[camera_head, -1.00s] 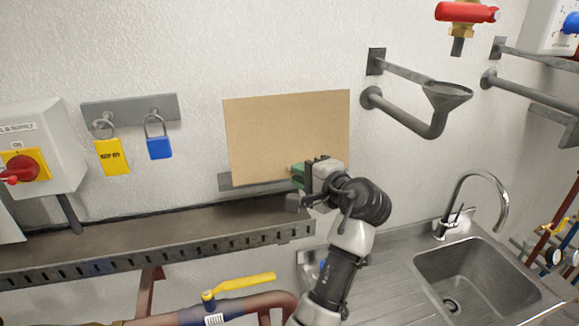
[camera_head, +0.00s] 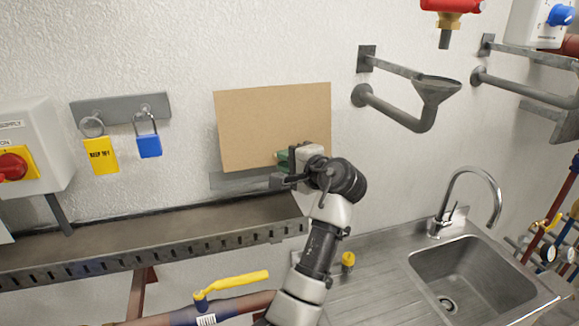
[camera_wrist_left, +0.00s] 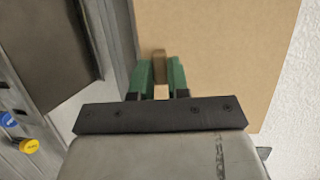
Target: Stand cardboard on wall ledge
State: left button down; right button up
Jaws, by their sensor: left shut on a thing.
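The cardboard (camera_head: 270,125) is a flat tan rectangle, roughly upright and slightly tilted in front of the white wall. The grey wall ledge (camera_head: 236,182) shows just below its lower left edge. I cannot tell whether the cardboard touches the ledge. My left gripper (camera_head: 284,158) is at the cardboard's lower right. In the left wrist view, its green fingers (camera_wrist_left: 161,77) are shut on a small brown part at the cardboard (camera_wrist_left: 210,50). The gripper and arm hide the right part of the ledge. My right gripper is not in view.
A long slotted metal tray (camera_head: 150,250) runs below the ledge. A grey pipe funnel (camera_head: 436,88) and a sink (camera_head: 465,275) are on the right.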

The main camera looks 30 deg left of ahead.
pick_arm(q)
jog(key=shift+w+a+f+b, duration=0.2)
jog(key=shift+w+a+b, duration=0.15)
jog(key=shift+w+a, duration=0.3)
jog(key=shift+w+a+f+b, duration=0.15)
jog(key=shift+w+a+b, duration=0.15)
jog(key=shift+w+a, duration=0.35)
jog(key=shift+s+a+f+b, duration=0.1)
jog(key=shift+f+b, duration=0.6)
jog(key=shift+f, duration=0.7)
jog(key=shift+f, duration=0.25)
